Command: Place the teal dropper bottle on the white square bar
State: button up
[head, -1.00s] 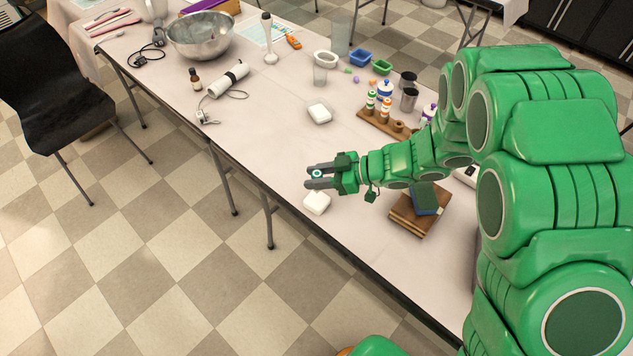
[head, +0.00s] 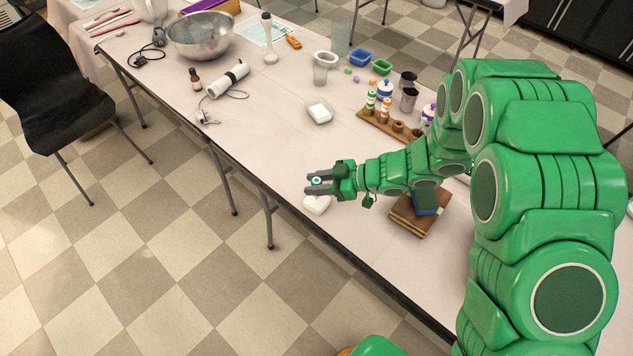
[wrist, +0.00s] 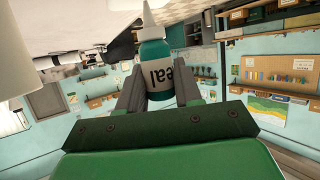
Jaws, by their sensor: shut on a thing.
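My gripper (head: 319,184) is shut on the teal dropper bottle (head: 317,181). The head view shows mostly the bottle's light top between the fingers. In the wrist view the bottle (wrist: 154,63) has a pale nozzle and a white label, and sits between the two grey fingers. A white square bar (head: 316,205) lies near the table's front edge, just below the gripper in the head view and partly hidden by it. I cannot tell the gap between bottle and bar. A second white bar (head: 320,113) lies farther back on the table.
Brown blocks with a blue sponge-like piece (head: 424,200) on top lie right of the gripper. A wooden rack (head: 385,127) with small bottles stands behind my arm. A white cylindrical device (head: 228,79) lies at the back left. The table (head: 268,150) is clear left of the gripper.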

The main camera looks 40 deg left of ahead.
jog(key=o, duration=1)
jog(key=shift+w+d+r, duration=0.1)
jog(key=shift+d+r, duration=0.05)
jog(key=v, duration=1.1)
jog(key=shift+d+r, duration=0.15)
jog(key=shift+d, duration=0.1)
jog(key=shift+w, duration=0.1)
